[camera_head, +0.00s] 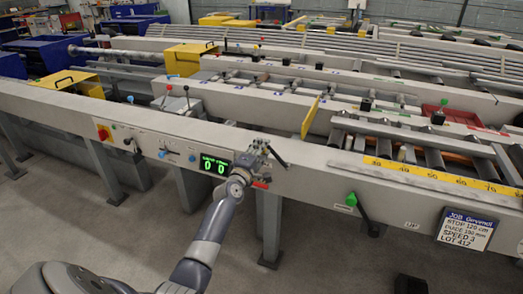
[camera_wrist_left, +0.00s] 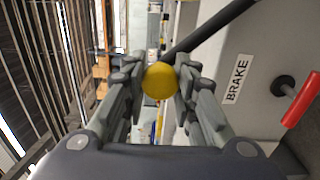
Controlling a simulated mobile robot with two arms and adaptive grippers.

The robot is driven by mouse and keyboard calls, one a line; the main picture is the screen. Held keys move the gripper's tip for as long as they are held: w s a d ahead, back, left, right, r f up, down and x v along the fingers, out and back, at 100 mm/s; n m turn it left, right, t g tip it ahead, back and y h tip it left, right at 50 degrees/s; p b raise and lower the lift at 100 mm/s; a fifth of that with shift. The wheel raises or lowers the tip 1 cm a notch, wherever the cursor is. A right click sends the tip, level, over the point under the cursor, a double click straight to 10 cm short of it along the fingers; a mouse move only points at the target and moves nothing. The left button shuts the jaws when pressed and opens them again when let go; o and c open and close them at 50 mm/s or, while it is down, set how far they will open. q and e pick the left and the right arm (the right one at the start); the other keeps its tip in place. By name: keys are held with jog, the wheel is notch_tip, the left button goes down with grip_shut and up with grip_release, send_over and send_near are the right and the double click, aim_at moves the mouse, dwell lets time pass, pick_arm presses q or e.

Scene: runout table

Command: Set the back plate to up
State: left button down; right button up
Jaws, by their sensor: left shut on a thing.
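My left gripper (camera_head: 261,149) is at the front rail of the runout table, just right of the green digital display. In the left wrist view its fingers (camera_wrist_left: 159,84) are closed around a yellow ball knob (camera_wrist_left: 158,80). A black lever rod (camera_wrist_left: 212,32) runs from the knob to the upper right. In the head view the lever (camera_head: 279,158) shows beside the fingers, and the gripper hides the knob. A yellow plate (camera_head: 310,117) stands upright across the table bed. I cannot tell whether it is the back plate. My right gripper is not in view.
A red handle (camera_wrist_left: 303,100) beside a BRAKE label (camera_wrist_left: 236,79) is close to the right of my gripper. A green-knobbed black lever (camera_head: 363,213) is further right on the front rail. A job sign (camera_head: 467,231) hangs at the right. Floor in front is mostly clear.

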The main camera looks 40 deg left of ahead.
pick_arm(q)
jog(key=shift+a+r, duration=0.15)
jog(key=shift+a, duration=0.05)
jog(key=c, duration=1.4)
grip_release()
jog(key=shift+o, duration=0.6)
jog(key=shift+a+f, duration=0.1)
jog(key=shift+f, duration=0.1)
jog(key=shift+s, duration=0.1)
jog(key=shift+s+d, duration=0.25)
jog(key=shift+d, duration=0.05)
jog(key=v, duration=1.1)
jog(key=shift+s, duration=0.2)
